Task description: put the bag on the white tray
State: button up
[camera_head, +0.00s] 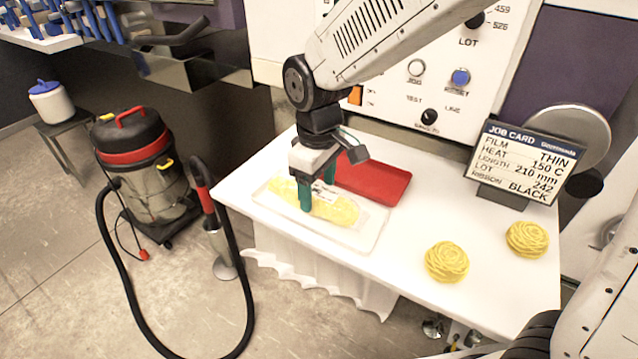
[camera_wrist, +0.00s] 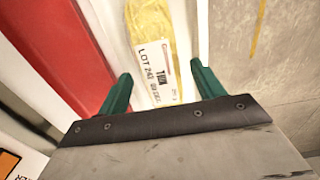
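The bag (camera_head: 340,210) is clear with yellow contents and a white printed label. It lies flat on the white tray (camera_head: 374,228) on the left part of the table, and it also shows in the wrist view (camera_wrist: 152,22). My gripper (camera_head: 318,195) is just above the bag, pointing down, with its two green fingers apart on either side of it. No grip on the bag is visible. My gripper hides part of the bag.
A red tray (camera_head: 375,180) lies right behind the white one. Two yellow nests (camera_head: 446,262) (camera_head: 527,239) sit on the right of the white table (camera_head: 400,278). A job card (camera_head: 525,162) stands at the back right. A vacuum cleaner (camera_head: 140,172) is on the floor at left.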

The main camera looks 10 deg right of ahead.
aim_at(318, 190)
notch_tip(318, 190, up, 12)
jog(key=shift+r, duration=0.2)
dwell(0.4)
jog(key=s+d+f+m+t, duration=0.1)
jog(key=s+d+m, duration=0.9)
jog(key=s+d, duration=0.9)
jog(key=shift+s+d+f, duration=0.3)
jog(key=shift+d, duration=0.7)
